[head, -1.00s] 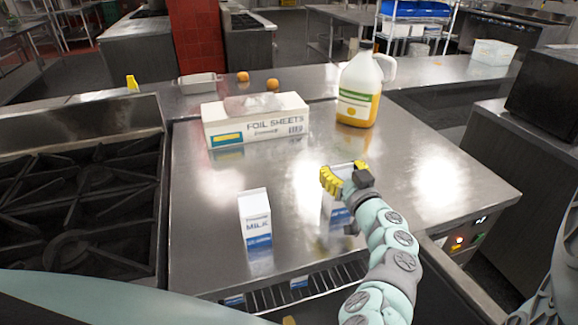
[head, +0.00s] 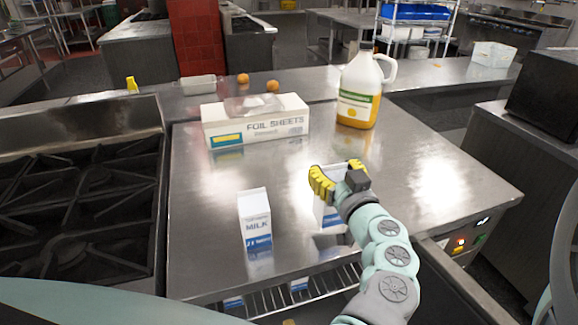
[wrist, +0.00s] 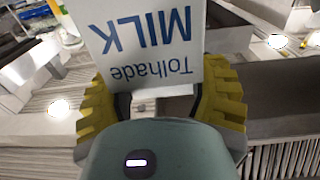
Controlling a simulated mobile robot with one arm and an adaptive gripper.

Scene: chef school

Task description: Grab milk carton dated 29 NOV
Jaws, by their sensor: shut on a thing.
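One white and blue milk carton (head: 255,216) stands upright on the steel counter at the left. My gripper (head: 338,180), with yellow fingers, is to its right. It is shut on another milk carton, which shows upside down in the wrist view (wrist: 143,45) with the words "Tolhade MILK" between the fingers. In the head view this held carton (head: 328,216) is partly hidden by the gripper and arm. I cannot read a date on either carton.
A foil sheets box (head: 256,124) and a jug with yellow liquid (head: 359,92) stand at the back of the counter (head: 440,190). A stove (head: 80,190) is at the left. The counter's right part is clear.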

